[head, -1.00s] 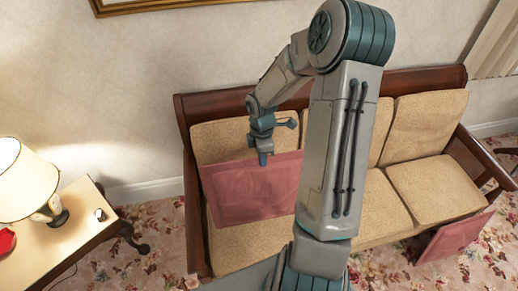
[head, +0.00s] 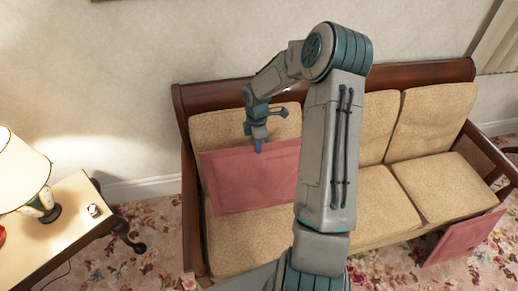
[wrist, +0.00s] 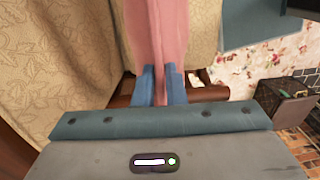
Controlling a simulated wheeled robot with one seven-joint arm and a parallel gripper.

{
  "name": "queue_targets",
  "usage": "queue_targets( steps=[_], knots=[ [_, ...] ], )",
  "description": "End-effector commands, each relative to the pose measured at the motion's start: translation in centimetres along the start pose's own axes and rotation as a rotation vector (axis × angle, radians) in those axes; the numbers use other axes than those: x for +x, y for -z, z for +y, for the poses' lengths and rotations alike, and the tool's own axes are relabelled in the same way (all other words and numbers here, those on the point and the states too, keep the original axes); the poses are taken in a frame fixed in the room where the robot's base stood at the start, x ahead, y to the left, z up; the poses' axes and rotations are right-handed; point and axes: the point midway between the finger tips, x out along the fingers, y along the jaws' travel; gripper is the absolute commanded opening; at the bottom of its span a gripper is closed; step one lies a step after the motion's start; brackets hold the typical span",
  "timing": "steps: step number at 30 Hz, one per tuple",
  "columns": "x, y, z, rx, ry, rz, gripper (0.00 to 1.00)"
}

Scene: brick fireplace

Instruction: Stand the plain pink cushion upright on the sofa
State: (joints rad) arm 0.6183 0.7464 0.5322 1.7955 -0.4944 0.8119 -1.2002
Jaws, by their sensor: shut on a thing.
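A plain pink cushion (head: 245,182) is at the left end of the sofa (head: 375,205), tilted up in front of the tan back cushion, with its broad face toward the head view. My gripper (head: 258,148) is shut on its top edge near the middle. In the wrist view the two blue fingers (wrist: 160,88) pinch the pink cushion (wrist: 158,35) from both sides. My arm hides the cushion's right end. I cannot tell whether its lower edge touches the seat.
A second pink cushion (head: 462,238) leans at the sofa's front right, low by the floor. A side table (head: 62,225) with a lamp (head: 25,175) stands left of the sofa. The middle and right seats look clear where visible.

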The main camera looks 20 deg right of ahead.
Motion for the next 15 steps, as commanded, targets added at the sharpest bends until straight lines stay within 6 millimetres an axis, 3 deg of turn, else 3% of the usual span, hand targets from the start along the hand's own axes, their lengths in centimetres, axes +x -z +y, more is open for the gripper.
queue_targets(
  steps=[11,15],
  knots=[
    [3.0,0.0,0.4,0.001,0.000,0.000,0.00],
    [2.6,0.0,1.3,0.000,0.020,0.001,0.00]
  ],
)
